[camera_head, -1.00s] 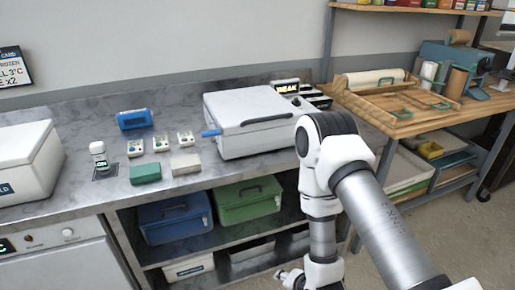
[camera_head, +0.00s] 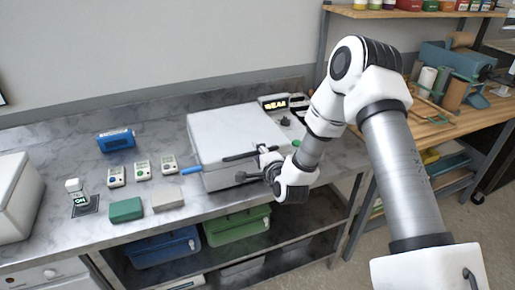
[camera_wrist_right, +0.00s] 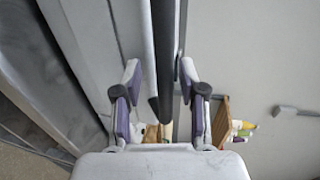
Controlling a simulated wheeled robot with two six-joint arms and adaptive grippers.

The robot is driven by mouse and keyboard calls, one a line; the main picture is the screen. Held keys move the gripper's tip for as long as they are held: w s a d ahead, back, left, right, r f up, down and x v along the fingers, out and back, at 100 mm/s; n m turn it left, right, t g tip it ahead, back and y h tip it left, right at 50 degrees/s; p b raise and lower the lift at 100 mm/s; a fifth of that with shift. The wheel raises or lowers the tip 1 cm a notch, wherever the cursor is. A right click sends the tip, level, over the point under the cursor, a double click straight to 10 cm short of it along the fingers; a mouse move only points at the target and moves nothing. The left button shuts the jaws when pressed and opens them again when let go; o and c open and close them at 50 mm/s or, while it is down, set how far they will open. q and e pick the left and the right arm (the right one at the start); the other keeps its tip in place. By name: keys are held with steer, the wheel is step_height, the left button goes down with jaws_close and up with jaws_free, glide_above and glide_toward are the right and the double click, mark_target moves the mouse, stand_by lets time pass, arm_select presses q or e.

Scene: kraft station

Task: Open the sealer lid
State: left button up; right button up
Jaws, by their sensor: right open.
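The sealer (camera_head: 225,180) is a pale grey box on the steel counter, with its flat lid (camera_head: 235,130) down. A dark bar handle (camera_head: 237,157) runs along the lid's front edge. My right gripper (camera_head: 254,164) is at the right part of this front edge, by the handle. In the right wrist view the dark handle (camera_wrist_right: 166,60) runs between the two spread fingers of my right gripper (camera_wrist_right: 160,90). The fingers are apart from it on both sides. My left gripper is not in view.
Small handheld devices, a green block (camera_head: 126,210) and a grey block (camera_head: 168,198) lie to the left. A green bin (camera_head: 235,228) is on the shelf below.

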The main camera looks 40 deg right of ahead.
steer(key=shift+w+r, duration=0.1)
steer(key=shift+w, duration=0.05)
steer(key=shift+s+a+r, duration=0.25)
steer(key=shift+s+a, duration=0.05)
steer(key=shift+w+d+f, duration=0.1)
steer(key=shift+w+f, duration=0.05)
steer(key=shift+w, duration=0.05)
jaws_close()
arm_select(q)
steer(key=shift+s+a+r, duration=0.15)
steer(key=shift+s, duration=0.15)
